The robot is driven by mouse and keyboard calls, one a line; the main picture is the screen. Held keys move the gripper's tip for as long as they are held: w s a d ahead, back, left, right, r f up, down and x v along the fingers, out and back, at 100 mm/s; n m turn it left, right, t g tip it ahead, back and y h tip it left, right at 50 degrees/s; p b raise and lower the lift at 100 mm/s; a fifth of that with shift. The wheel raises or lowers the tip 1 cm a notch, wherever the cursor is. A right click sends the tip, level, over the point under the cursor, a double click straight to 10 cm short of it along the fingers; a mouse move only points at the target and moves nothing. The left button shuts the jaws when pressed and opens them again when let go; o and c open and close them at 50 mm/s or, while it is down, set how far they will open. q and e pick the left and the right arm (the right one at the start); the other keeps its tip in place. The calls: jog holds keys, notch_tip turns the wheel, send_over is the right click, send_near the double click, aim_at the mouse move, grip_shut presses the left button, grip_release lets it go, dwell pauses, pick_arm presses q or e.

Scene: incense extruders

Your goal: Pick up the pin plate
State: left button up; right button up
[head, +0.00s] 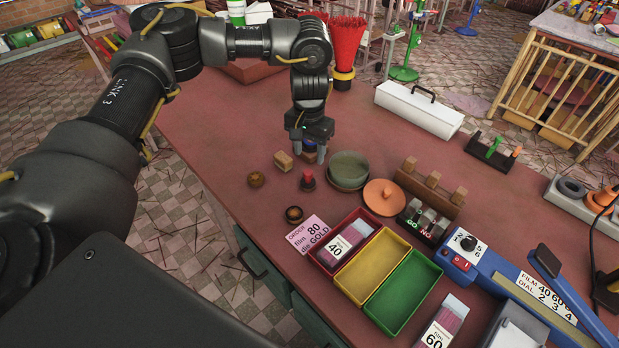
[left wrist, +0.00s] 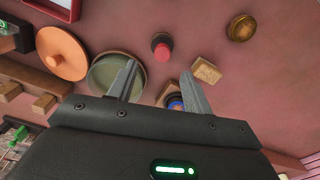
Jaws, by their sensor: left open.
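My left gripper (head: 309,152) points down over the far part of the red-brown table and is open. In the left wrist view, a small dark round piece with a blue top (left wrist: 174,102) lies between and below its fingers (left wrist: 160,88), partly hidden by the gripper's body. In the head view the gripper mostly covers this blue piece (head: 309,146). Nearby are a red-knobbed piece (head: 308,181), a light wooden block (head: 283,160), a brass round piece (head: 256,179) and a dark ringed round piece (head: 294,214). I cannot tell for sure which is the pin plate. My right gripper is not seen.
Red, yellow (head: 372,267) and green trays sit nearer, beside an order card (head: 308,234). A wooden rack (head: 430,187) stands right. The table's left part is clear.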

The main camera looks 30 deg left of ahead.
aim_at(308, 172)
pick_arm(q)
notch_tip(308, 172, down, 4)
jog(key=shift+w+f, duration=0.1)
jog(key=shift+f+p, duration=0.1)
jog(key=shift+p, duration=0.35)
jog(key=f, duration=0.1)
jog(key=f+p, duration=0.1)
jog(key=f, duration=0.2)
jog(key=shift+a+f, duration=0.2)
jog(key=shift+a, duration=0.05)
jog(key=shift+f, duration=0.25)
grip_shut()
